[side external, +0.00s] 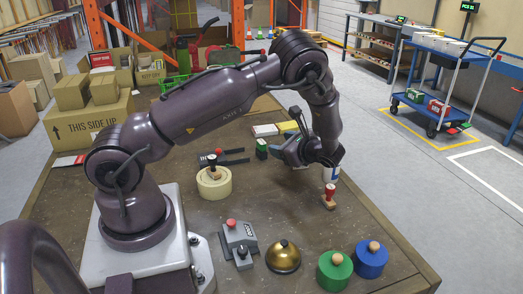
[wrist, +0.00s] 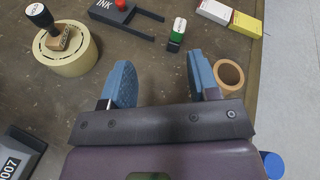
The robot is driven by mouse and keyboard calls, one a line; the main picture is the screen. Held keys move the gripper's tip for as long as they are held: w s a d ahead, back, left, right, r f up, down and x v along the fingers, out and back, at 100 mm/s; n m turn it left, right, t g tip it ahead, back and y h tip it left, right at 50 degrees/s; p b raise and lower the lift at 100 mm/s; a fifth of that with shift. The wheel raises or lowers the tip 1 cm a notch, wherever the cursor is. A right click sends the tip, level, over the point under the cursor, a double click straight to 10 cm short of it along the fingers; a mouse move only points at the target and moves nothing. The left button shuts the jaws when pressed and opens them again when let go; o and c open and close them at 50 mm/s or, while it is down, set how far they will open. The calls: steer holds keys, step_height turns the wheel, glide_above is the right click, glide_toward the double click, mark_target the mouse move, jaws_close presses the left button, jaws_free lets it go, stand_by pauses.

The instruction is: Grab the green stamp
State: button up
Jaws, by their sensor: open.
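The green stamp (wrist: 177,32) is a small green and black block with a white label, on the table in the upper middle of the wrist view. It also shows in the side view (side external: 262,148), just left of my gripper (side external: 291,146). My gripper's blue fingers (wrist: 160,84) are spread wide with nothing between them. In the wrist view, the stamp lies ahead of the fingertips, nearer the right finger, and apart from both.
A tape roll (wrist: 66,52) with a black-handled stamp (wrist: 40,16) on it stands left. A black forked ink piece (wrist: 112,10) lies beyond, and a brown-rimmed round thing (wrist: 228,76) is close beside the right finger. White and yellow boxes (wrist: 245,22) lie at upper right.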

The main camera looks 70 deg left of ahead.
mark_target(264, 144)
steer(key=a+f+m+y, duration=0.1)
steer(key=f+m, duration=0.1)
steer(key=a+f+m+t+y, duration=0.1)
steer(key=f+m, duration=0.1)
steer(key=f, duration=0.1)
steer(key=a+f+m+t+y, duration=0.1)
steer(key=f+m+y, duration=0.1)
steer(key=shift+w+a+f, duration=0.2)
steer(key=shift+w+f, duration=0.15)
steer(key=a, duration=0.5)
steer(key=s+a, duration=0.1)
steer(key=a, duration=0.1)
steer(key=shift+a, duration=0.35)
steer(key=a, duration=0.2)
steer(key=s+a, duration=0.1)
steer(key=a, duration=0.2)
steer(key=shift+r, duration=0.1)
steer(key=c, duration=1)
